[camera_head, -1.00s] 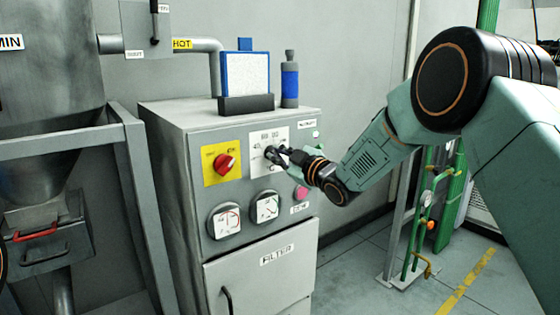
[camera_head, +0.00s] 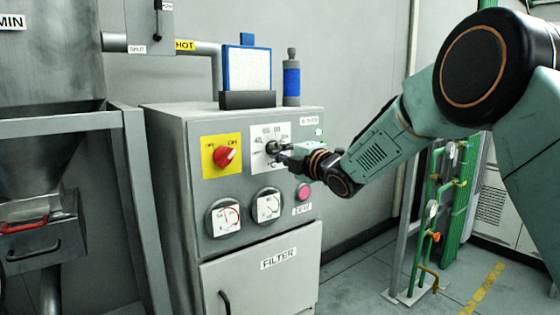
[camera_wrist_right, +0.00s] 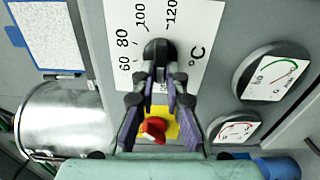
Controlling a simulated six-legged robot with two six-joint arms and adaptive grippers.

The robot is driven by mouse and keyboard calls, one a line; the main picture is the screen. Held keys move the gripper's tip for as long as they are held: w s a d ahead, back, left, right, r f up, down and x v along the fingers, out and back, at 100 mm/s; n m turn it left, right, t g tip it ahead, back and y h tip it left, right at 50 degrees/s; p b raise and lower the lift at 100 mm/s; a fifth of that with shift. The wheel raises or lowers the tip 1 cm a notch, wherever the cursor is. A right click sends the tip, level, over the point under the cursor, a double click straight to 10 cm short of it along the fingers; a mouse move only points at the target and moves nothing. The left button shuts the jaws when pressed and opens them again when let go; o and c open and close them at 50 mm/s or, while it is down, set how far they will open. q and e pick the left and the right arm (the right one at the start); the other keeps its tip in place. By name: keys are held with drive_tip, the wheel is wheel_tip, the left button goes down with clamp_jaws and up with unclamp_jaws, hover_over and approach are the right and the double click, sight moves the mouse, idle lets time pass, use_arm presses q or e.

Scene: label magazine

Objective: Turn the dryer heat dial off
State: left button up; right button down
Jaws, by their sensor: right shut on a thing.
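The heat dial (camera_head: 272,147) is a black knob on a white scale plate (camera_head: 257,160) on the dryer's front panel. In the right wrist view the dial (camera_wrist_right: 158,50) stands on the plate marked 60, 80, 100, 120 and °C. My right gripper (camera_head: 281,153) reaches it from the right. In the right wrist view the two purple-grey fingers of this gripper (camera_wrist_right: 159,72) close on the dial, hiding its lower part. Where its pointer stands cannot be read. My left gripper is out of view.
A red rotary switch (camera_head: 225,156) on a yellow plate sits left of the dial. Two round gauges (camera_head: 268,206) and a pink button (camera_head: 303,192) are below. A blue-framed panel (camera_head: 247,72) and a bottle (camera_head: 291,78) stand on the dryer (camera_head: 170,190).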

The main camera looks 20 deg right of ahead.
drive_tip(key=shift+n+b, duration=0.55)
drive_tip(key=shift+n, duration=0.15)
drive_tip(key=shift+r, duration=0.1)
drive_tip(key=c, duration=1.4)
unclamp_jaws()
drive_tip(key=shift+w, duration=0.1)
drive_tip(key=v, duration=1.2)
